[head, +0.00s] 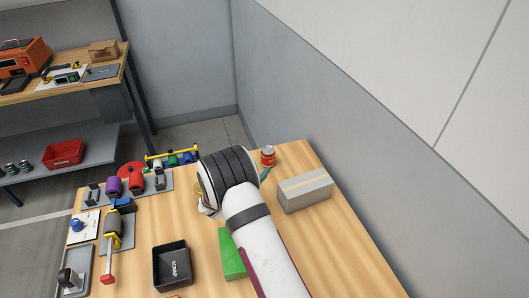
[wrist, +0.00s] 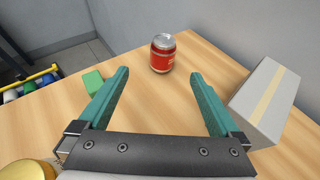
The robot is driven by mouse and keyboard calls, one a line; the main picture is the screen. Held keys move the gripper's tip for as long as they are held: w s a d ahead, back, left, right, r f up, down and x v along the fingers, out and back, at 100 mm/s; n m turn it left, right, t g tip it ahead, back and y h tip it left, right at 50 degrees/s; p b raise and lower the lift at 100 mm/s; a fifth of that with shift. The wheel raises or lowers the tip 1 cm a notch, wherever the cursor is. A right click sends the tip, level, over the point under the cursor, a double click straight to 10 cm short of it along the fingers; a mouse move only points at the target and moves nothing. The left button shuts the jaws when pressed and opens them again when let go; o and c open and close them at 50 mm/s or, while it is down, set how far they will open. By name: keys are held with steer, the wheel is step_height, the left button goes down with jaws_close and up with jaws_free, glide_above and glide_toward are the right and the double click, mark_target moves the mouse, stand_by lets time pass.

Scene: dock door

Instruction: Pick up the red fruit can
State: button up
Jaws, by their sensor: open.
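The red fruit can (head: 267,156) stands upright near the far right corner of the wooden table, partly hidden low down in the head view. In the wrist view the can (wrist: 162,55) has a silver lid and a red label, and stands just beyond the fingertips, between their lines. My gripper (wrist: 159,73) is open and empty, with its two teal fingers spread wide on either side of the can's line. In the head view my arm hides most of the gripper; only a teal finger (head: 266,173) shows beside the can.
A grey box with a tan stripe (head: 305,190) lies right of the can, close to the right finger in the wrist view. A green block (wrist: 92,80) is left of the left finger. A black scrap bin (head: 172,266) and several tools stand at left. Walls rise behind the table.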

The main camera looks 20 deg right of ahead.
mark_target(265, 158)
steer(key=x, duration=1.2)
steer(key=shift+s+d+f, duration=0.15)
steer(key=shift+s+f, duration=0.05)
steer(key=shift+f, duration=0.1)
jaws_close()
steer(key=shift+r, duration=0.15)
